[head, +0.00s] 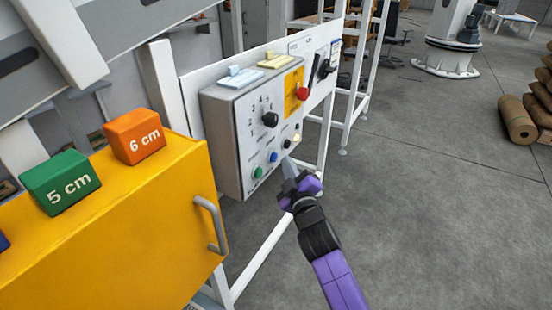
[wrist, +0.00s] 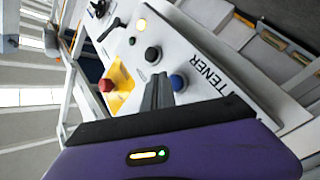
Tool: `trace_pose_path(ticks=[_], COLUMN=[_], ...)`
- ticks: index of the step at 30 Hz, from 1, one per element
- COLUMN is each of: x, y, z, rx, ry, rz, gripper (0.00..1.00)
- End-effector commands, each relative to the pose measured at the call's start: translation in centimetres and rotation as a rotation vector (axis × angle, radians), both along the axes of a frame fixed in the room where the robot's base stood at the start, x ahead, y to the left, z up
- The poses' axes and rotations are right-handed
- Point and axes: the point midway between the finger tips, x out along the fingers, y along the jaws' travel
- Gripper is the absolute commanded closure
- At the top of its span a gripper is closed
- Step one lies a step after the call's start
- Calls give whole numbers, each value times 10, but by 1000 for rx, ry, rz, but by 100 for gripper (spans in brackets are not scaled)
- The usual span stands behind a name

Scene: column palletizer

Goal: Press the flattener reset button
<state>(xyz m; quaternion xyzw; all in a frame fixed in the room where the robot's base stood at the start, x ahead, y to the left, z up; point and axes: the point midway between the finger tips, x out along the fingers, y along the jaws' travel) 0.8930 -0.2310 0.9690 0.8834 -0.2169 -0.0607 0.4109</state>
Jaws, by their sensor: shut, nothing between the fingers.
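The grey control box (head: 222,140) carries a row of buttons along its lower front: green (head: 258,172), blue (head: 273,157) and black (head: 286,143), with a lit lamp (head: 296,138) at the right end. In the wrist view the blue button (wrist: 177,82), black button (wrist: 152,54) and lit lamp (wrist: 141,24) show beside a label ending in "TENER" (wrist: 208,76). I cannot read which button is the reset. My gripper (head: 289,164) is shut and empty in front of the row; in the wrist view its tips (wrist: 160,80) appear between the blue and black buttons. Contact cannot be told.
A red mushroom button (head: 303,93) on a yellow plate (head: 292,90), a black knob (head: 270,119) and a black lever (head: 325,68) sit above the row. A yellow cabinet (head: 150,240) with a handle stands at left. The floor (head: 430,210) at right is clear.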

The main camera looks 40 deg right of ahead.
Motion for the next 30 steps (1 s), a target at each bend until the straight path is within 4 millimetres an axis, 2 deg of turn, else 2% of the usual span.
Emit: trace_pose_path(ticks=[16,30], x=[0,8], y=[0,3], z=[0,0], rx=[0,0], ry=[0,0], rz=[0,0], gripper=[100,100])
